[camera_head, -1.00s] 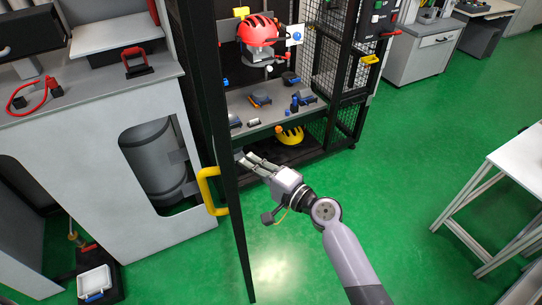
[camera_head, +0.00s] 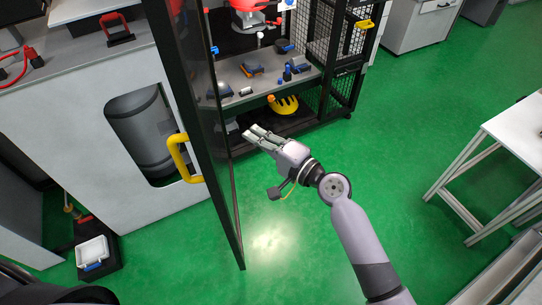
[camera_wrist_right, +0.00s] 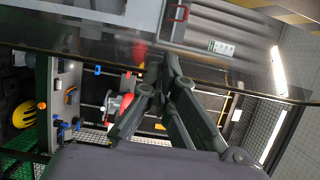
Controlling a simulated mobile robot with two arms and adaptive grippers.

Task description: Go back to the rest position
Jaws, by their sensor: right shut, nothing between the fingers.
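My right gripper (camera_head: 252,133) is shut and empty. In the head view it is in front of the lower part of the open black tower, just right of the dark door (camera_head: 222,190). A yellow handle (camera_head: 178,158) is on the door's left side. In the right wrist view the fingers of my right gripper (camera_wrist_right: 168,72) show against the glassy door edge and the tower inside; I cannot tell whether they touch the door. My left gripper is not in view.
The tower shelf (camera_head: 262,90) holds several small blue and dark parts. A yellow helmet (camera_head: 284,104) lies below it. A grey workbench (camera_head: 60,125) stands at left, a white table (camera_head: 500,140) at right. A dark box with a white tray (camera_head: 92,252) is on the floor. The green floor in the middle is clear.

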